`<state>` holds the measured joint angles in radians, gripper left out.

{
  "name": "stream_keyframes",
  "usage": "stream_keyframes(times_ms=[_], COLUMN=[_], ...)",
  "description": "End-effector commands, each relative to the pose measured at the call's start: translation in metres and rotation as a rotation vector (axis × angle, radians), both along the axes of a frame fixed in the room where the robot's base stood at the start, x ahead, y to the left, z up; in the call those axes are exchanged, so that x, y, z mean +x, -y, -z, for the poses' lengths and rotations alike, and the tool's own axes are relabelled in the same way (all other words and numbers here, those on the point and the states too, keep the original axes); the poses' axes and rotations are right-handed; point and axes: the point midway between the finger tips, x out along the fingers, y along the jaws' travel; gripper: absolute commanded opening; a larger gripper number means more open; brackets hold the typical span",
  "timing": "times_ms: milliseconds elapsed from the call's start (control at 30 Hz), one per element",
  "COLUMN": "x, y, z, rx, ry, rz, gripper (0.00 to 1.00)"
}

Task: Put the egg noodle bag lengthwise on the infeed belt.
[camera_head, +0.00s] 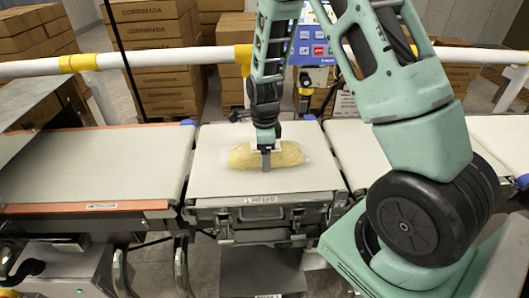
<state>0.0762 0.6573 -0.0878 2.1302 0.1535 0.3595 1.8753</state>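The egg noodle bag (240,156), a clear bag with yellow contents, is at the middle belt section (215,185), its long side running left to right. I cannot tell whether it rests on the surface or hangs just above it. My gripper (265,158) points straight down over the bag's middle. One finger shows in front of the bag; the far finger is hidden, so its grip is unclear. A belt with orange edges (90,165) lies to the left and another pale belt (502,138) to the right.
A white rail with yellow joints (150,58) runs behind the belts. A blue-screened panel (312,42) stands behind my arm. Stacked cartons (155,50) fill the back. A dark guard (40,100) covers the left belt's far left end. The left belt's visible surface is clear.

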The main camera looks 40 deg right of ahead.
Motion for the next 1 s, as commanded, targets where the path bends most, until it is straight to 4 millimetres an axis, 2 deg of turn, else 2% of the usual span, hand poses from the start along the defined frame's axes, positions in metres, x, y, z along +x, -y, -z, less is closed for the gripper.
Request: stream_keyframes(times_ms=[67, 100, 167, 400, 567, 1000], x=[0.0, 0.0, 0.0, 0.0, 0.001, 0.001], y=[0.0, 0.0, 0.0, 0.0, 0.0, 0.0], z=[0.002, 0.003, 0.002, 0.001, -0.013, -0.1], rx=[-0.001, 0.0, 0.0, 0.0, -0.001, 0.0], ry=[0.001, 0.0, 0.0, 0.0, 0.004, 0.005], rz=[0.0, 0.0, 0.0, 0.0, -0.001, -0.002], gripper=[0.39, 0.85, 1.0, 1.0, 1.0, 1.0])
